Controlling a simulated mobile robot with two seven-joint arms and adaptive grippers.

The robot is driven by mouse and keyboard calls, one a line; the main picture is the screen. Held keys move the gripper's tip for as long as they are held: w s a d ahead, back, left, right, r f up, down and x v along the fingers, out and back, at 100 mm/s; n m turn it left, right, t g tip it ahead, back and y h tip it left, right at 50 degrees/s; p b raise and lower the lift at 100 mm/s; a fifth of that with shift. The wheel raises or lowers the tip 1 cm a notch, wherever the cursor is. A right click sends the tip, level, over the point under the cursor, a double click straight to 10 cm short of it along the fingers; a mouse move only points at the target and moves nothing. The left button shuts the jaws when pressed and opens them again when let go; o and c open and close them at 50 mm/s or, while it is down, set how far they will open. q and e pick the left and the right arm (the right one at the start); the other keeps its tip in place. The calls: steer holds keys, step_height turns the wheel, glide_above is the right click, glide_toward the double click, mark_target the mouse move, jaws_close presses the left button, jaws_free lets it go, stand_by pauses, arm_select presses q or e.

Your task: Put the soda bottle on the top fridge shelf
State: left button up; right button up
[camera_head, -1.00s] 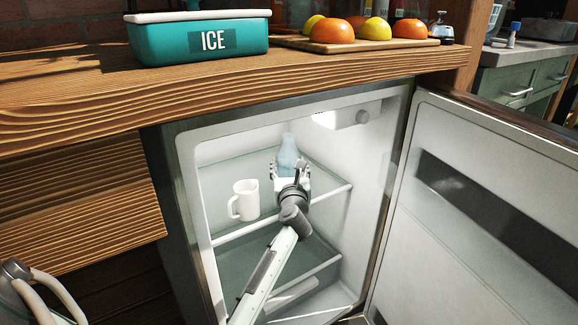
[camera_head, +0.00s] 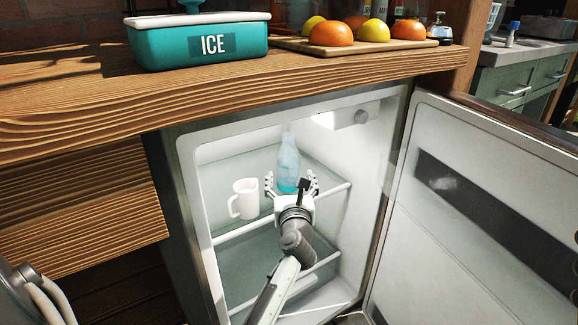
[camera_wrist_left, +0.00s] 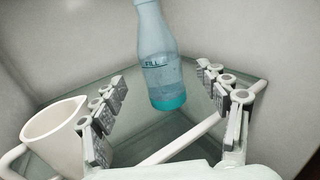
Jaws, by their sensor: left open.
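The soda bottle (camera_head: 287,163) is pale blue with a teal base and stands upright on the top fridge shelf (camera_head: 268,213), towards the back. It also shows in the left wrist view (camera_wrist_left: 159,60), beyond the fingertips. My left gripper (camera_head: 291,181) is open in front of the bottle, and its fingers (camera_wrist_left: 169,92) are spread with nothing between them. In the left wrist view a gap of shelf shows between the bottle and the gripper's palm. My right gripper is not in either view.
A white mug (camera_head: 244,199) stands on the same shelf, left of my left gripper, and is close to its left finger in the wrist view (camera_wrist_left: 58,135). The fridge door (camera_head: 480,220) is open to the right. The wooden counter (camera_head: 90,95) is above.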

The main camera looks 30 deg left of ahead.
arm_select(q)
steer(key=s+d+r+n+t+h, duration=0.5)
steer(key=s+d+r+n+h, duration=0.4)
steer(key=s+d+r+n, duration=0.3)
steer(key=s+d+r+n+t+h, duration=0.6)
steer(key=s+d+r+n+h, duration=0.4)
steer(key=d, duration=0.6)
step_height(320, 180, up, 2)
steer(key=s+n, duration=0.1)
steer(key=n, duration=0.2)
steer(key=shift+s+r, duration=0.2)
steer(key=shift+s, duration=0.2)
